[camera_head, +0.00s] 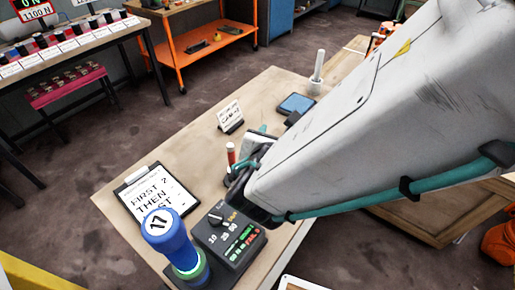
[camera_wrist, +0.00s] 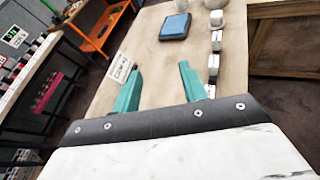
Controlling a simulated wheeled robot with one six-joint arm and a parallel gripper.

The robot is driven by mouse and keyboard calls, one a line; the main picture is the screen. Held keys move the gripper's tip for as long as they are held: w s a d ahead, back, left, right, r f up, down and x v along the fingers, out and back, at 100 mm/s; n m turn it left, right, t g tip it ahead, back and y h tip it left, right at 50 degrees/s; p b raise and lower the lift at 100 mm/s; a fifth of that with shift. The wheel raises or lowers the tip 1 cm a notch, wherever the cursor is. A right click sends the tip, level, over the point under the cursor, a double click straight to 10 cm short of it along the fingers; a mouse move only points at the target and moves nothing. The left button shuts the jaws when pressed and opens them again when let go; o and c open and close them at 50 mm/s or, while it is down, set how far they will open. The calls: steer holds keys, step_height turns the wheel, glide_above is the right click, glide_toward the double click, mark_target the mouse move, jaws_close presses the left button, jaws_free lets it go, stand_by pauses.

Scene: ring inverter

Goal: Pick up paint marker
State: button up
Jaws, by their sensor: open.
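A slim upright stick with a red body and pale top (camera_head: 231,155), which looks like the paint marker, stands on the wooden bench just left of my gripper in the head view. My gripper (camera_head: 246,160) is low over the bench, partly hidden by my arm. In the wrist view its two teal fingers (camera_wrist: 160,72) are spread apart with bare bench top between them. The red stick is not clearly visible in the wrist view. I cannot tell from the head view whether a finger touches it.
On the bench (camera_head: 262,95) are a clipboard (camera_head: 168,200), a blue stamp-like tool (camera_head: 168,240), a dark dial box (camera_head: 232,240), a small card (camera_head: 230,116), a blue pad (camera_head: 296,104) and a white post (camera_head: 318,68). White pieces (camera_wrist: 214,45) line the wrist view's right.

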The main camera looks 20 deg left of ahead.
mark_target(230, 151)
steer(key=s+a+f+n+y, duration=0.1)
steer(key=s+a, duration=0.1)
steer(key=s+a+f+n+g+y, duration=0.1)
steer(key=s+a+n, duration=0.1)
steer(key=a, duration=0.1)
steer(key=s+a+f+n+y, duration=0.1)
steer(key=s+a+f+n, duration=0.1)
steer(key=shift+s+a, duration=0.25)
steer(key=shift+a, duration=0.05)
steer(key=shift+w+a+f+n+g+y, duration=0.1)
steer(key=shift+a+f+n+g+y, duration=0.2)
steer(key=x, duration=0.7)
steer(key=shift+w+r, duration=0.1)
steer(key=c, duration=0.9)
